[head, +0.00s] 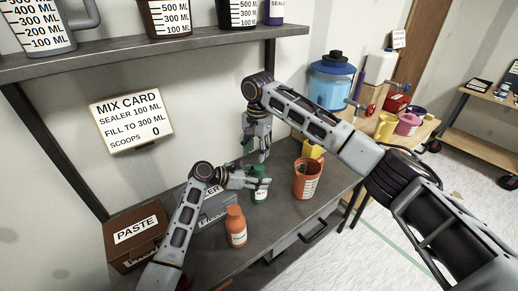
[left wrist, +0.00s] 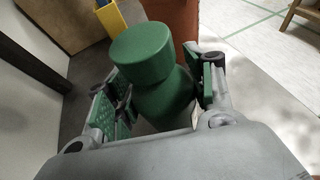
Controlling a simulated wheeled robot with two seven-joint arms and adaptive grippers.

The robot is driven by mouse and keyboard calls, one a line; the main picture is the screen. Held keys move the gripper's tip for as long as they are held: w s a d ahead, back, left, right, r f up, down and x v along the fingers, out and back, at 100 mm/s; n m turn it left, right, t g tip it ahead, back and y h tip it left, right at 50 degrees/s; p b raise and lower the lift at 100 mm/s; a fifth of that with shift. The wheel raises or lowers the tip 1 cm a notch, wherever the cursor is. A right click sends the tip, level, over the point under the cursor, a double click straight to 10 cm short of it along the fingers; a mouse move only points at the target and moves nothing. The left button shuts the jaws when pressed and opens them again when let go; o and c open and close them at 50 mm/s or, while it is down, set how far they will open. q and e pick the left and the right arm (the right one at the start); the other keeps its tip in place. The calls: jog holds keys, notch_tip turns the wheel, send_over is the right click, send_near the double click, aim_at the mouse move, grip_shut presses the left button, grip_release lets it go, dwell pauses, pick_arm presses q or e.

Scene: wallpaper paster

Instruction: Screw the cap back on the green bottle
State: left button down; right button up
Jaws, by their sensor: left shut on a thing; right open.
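The green bottle (head: 260,193) stands upright on the grey workbench. My left gripper (head: 261,183) is shut around it from the left. In the left wrist view, the bottle's green body (left wrist: 168,98) is between the pads of my left gripper (left wrist: 158,100). A round green cap (left wrist: 141,52) shows on top of the bottle; I cannot tell how tightly it sits. My right gripper (head: 257,152) is open and points down, just above and slightly left of the bottle. Fingers partly hide the bottle's top in the head view.
An orange bottle (head: 236,227) stands in front, with an orange measuring cup (head: 307,179) to the right and a yellow container (head: 313,149) behind it. A brown PASTE box (head: 135,238) and a grey box (head: 212,210) are left. A shelf (head: 150,55) hangs above.

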jog(key=n, duration=0.4)
jog(key=shift+r+n, duration=0.25)
jog(key=shift+n, duration=0.15)
jog(key=n, duration=0.4)
jog(key=shift+r, duration=0.15)
jog(key=n, duration=0.5)
jog(key=shift+d+r, duration=0.1)
jog(key=shift+d, duration=0.05)
jog(key=n, duration=0.4)
jog(key=shift+d+n, duration=0.1)
jog(key=shift+n, duration=0.2)
jog(key=n, duration=0.4)
jog(key=shift+d+n, duration=0.1)
jog(key=shift+n, duration=0.2)
jog(key=n, duration=0.4)
jog(key=shift+d, duration=0.1)
jog(key=n, duration=0.5)
jog(key=shift+s, duration=0.1)
jog(key=shift+n, duration=2.1)
